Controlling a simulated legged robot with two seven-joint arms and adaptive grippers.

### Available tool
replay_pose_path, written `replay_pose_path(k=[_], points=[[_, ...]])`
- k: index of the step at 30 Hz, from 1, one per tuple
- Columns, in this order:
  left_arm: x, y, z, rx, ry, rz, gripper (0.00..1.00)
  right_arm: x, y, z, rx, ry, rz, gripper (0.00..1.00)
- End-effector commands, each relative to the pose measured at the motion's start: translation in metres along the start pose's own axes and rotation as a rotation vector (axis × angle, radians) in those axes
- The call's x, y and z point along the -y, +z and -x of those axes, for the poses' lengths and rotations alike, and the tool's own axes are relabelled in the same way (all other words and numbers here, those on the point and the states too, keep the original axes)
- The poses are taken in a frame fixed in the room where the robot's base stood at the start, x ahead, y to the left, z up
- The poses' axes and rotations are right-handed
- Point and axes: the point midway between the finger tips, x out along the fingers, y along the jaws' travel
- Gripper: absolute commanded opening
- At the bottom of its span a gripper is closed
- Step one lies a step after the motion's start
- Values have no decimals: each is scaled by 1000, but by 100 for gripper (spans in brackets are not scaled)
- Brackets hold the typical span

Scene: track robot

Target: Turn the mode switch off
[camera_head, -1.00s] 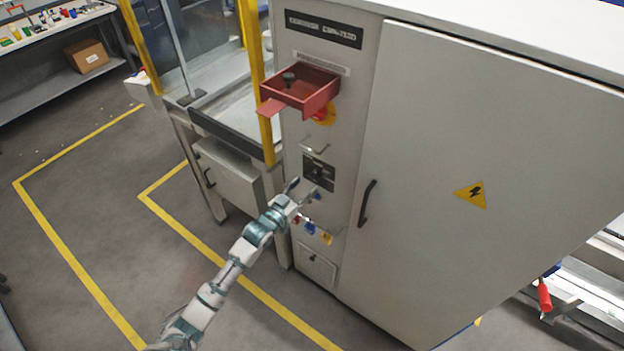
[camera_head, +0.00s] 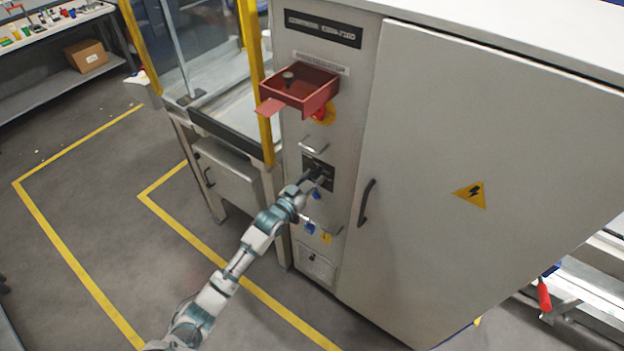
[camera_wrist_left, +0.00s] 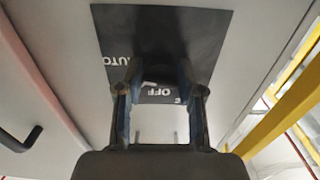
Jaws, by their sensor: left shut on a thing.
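The mode switch is on a black plate (camera_head: 309,160) on the narrow front of the grey control cabinet. In the left wrist view the plate (camera_wrist_left: 218,30) carries white "AUTO" and "OFF" lettering, and a dark switch knob (camera_wrist_left: 155,40) stands in front of it. My left gripper (camera_head: 320,174) reaches the plate from below left. In the left wrist view its two fingers (camera_wrist_left: 160,82) are shut on the knob, with the "OFF" lettering visible between them. The knob's exact angle is hard to tell. My right gripper is not in view.
A red open box (camera_head: 300,88) juts out above the switch, with a small handle (camera_head: 313,145) between them. Padlocks (camera_head: 316,232) hang below. The cabinet door handle (camera_head: 367,203) is to the right. A yellow-posted frame (camera_head: 250,80) stands left.

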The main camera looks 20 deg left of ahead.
Motion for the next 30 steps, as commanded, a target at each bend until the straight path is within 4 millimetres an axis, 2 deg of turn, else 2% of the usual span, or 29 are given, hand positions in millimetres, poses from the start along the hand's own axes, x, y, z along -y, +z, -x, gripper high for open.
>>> replay_pose_path(k=[11,30], points=[[0,-2,0,0,-1,112,2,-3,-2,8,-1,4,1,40],[0,-2,0,-1,-2,688,2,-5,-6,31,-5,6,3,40]])
